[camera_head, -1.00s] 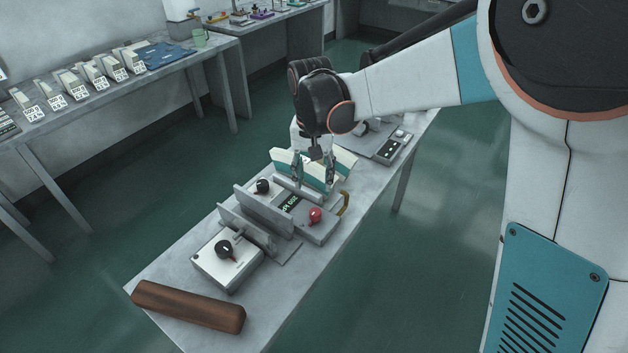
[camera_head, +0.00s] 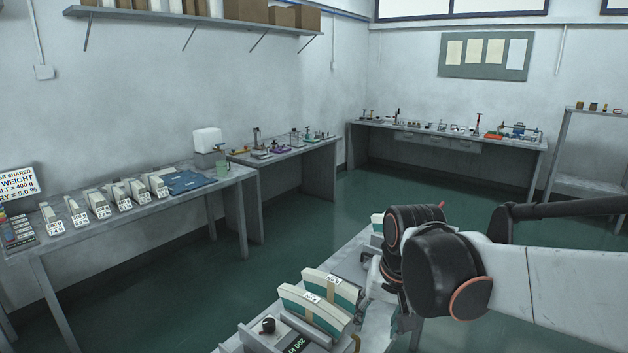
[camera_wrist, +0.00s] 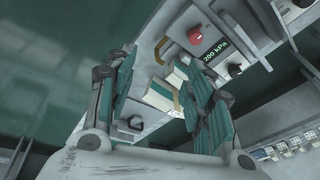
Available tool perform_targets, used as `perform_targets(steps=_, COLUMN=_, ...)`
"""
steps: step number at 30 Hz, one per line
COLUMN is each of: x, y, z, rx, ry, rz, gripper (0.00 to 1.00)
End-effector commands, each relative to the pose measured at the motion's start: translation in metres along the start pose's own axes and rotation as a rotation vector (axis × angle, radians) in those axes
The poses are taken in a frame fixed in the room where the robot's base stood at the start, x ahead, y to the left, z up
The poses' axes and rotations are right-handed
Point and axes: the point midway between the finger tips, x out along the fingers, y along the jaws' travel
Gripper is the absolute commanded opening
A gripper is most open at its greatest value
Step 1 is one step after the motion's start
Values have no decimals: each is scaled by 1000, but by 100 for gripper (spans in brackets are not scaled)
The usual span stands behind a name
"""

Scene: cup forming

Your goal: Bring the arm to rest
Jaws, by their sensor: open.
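My arm reaches in from the right in the head view, with its black wrist joints over the narrow bench (camera_head: 350,262). My gripper (camera_head: 402,328) hangs below the wrist and is partly hidden there. In the wrist view my gripper (camera_wrist: 158,68) shows two teal-padded fingers spread wide apart with nothing clamped between them. Two curved white-and-teal blocks with labels (camera_head: 320,302) stand to the left of my gripper. White-and-teal blocks (camera_wrist: 165,92) also show beyond the gap between the fingers in the wrist view.
The grey device with a 200 kPa display (camera_head: 300,343) sits beside the blocks; its red knob shows in the wrist view (camera_wrist: 196,35). Green floor lies between benches.

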Motion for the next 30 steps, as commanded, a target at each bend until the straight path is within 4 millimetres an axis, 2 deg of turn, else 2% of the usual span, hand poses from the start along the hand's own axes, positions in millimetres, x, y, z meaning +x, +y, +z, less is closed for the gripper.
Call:
perform_targets(steps=3, x=-18, y=19, z=18, rx=-34, ry=57, rz=-6, gripper=48)
perform_targets(steps=9, x=-38, y=47, z=48, rx=-98, ry=156, rz=-9, gripper=48)
perform_targets(steps=18, x=-50, y=84, z=92, rx=-193, ry=299, rz=9, gripper=48)
perform_targets(steps=24, x=-50, y=96, z=108, rx=-233, ry=356, rz=24, gripper=48)
perform_targets(steps=30, x=-50, y=99, z=112, rx=-244, ry=370, rz=28, gripper=48)
